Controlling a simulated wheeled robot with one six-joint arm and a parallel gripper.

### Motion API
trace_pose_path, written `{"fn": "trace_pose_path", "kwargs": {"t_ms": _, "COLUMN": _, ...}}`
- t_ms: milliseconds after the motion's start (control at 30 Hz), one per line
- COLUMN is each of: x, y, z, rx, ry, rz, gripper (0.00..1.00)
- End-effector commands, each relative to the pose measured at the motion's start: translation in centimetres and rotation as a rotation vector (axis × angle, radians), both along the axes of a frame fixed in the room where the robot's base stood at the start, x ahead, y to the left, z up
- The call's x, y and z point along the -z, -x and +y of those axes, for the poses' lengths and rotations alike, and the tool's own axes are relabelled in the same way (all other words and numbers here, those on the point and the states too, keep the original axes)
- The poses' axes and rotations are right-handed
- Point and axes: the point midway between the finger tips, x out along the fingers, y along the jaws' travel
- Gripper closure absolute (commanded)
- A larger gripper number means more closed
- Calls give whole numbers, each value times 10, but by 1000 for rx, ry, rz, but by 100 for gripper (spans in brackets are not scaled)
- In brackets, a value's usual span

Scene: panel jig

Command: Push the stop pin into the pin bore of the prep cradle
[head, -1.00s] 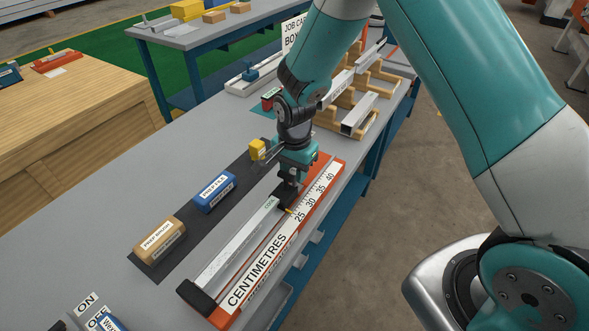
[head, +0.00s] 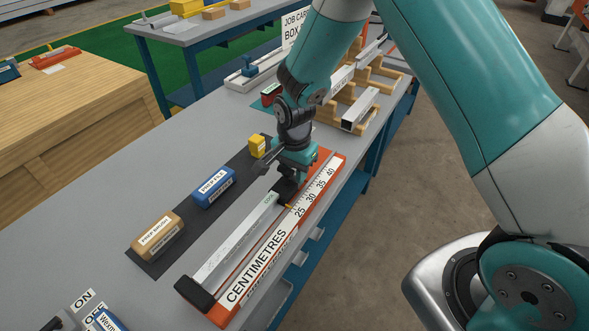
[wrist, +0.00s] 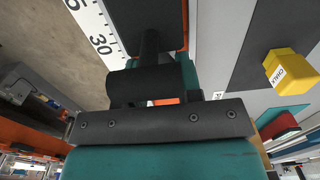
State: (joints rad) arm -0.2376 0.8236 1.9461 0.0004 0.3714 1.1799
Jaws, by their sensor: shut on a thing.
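The prep cradle (head: 262,240) is the long orange-red fixture with a white centimetre scale and dark end blocks, one of them at the lower left (head: 193,292). A pale metal bar (head: 236,242) lies along it. My gripper (head: 286,187) points down at the cradle's far end block, close above or against it. In the wrist view, my gripper (wrist: 150,75) is shut on a slim dark stem, which I take for the stop pin (wrist: 150,44). The stem meets the dark block (wrist: 145,14). The pin bore is hidden, so I cannot tell how deep the pin sits.
A yellow chalk block (head: 258,146), a blue block (head: 214,187) and a brown brush block (head: 156,236) stand on a dark mat left of the cradle. Wooden racks with metal bars (head: 358,108) stand behind my gripper. The bench's right edge is close to the cradle.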

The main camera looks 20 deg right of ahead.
Motion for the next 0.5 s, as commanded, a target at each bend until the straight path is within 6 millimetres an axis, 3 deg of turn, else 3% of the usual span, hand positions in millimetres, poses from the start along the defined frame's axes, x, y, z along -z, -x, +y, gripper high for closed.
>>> {"fn": "trace_pose_path", "kwargs": {"t_ms": 367, "x": 10, "y": 0, "z": 0, "rx": 0, "ry": 0, "rz": 0, "gripper": 100}}
{"fn": "trace_pose_path", "kwargs": {"t_ms": 400, "x": 11, "y": 0, "z": 0, "rx": 0, "ry": 0, "rz": 0, "gripper": 65}}
{"fn": "trace_pose_path", "kwargs": {"t_ms": 500, "x": 10, "y": 0, "z": 0, "rx": 0, "ry": 0, "rz": 0, "gripper": 42}}
